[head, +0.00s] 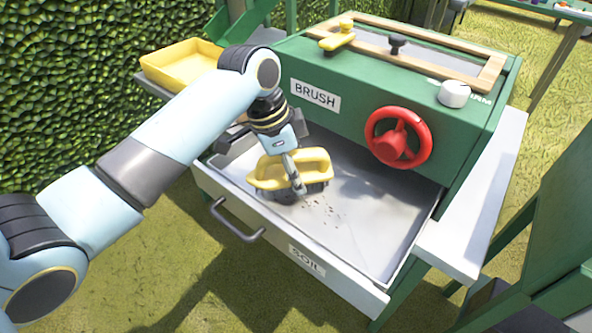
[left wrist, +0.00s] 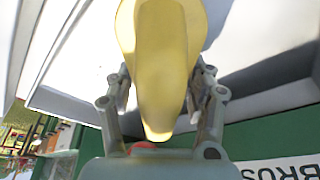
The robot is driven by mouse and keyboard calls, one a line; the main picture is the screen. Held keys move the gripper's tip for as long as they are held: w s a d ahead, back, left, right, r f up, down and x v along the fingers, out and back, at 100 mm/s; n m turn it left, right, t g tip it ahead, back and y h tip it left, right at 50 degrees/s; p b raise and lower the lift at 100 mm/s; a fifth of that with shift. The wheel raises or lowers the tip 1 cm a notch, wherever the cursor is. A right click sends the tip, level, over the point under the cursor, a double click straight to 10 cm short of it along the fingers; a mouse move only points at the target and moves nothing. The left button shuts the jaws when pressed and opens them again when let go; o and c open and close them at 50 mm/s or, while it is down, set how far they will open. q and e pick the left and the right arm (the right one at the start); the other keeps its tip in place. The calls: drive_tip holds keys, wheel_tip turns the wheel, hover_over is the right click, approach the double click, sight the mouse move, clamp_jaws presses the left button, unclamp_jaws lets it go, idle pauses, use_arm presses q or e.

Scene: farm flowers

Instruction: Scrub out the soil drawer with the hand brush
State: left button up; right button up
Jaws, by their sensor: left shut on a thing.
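The soil drawer (head: 385,232) is pulled out of the green machine and labelled SOIL on its front. Its metal floor carries a small scatter of dark crumbs near the middle. My left gripper (head: 294,172) is shut on the yellow handle of the hand brush (head: 315,162), inside the drawer's left half. The dark bristles are down at the drawer floor, beside the crumbs; exact contact is hard to tell. In the left wrist view the yellow handle (left wrist: 162,60) sits between the fingers of the gripper (left wrist: 160,95). My right gripper is not in view.
The green machine (head: 345,75) has a BRUSH label, a red handwheel (head: 398,137), a white knob (head: 454,93) and a yellow tap handle (head: 337,36). A yellow tray (head: 180,64) stands on the left shelf. A white side shelf (head: 478,205) flanks the drawer. A hedge (head: 60,90) is behind.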

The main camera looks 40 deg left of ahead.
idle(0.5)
use_arm(q)
drive_tip(key=shift+f+b, duration=0.3)
drive_tip(key=shift+f, duration=0.6)
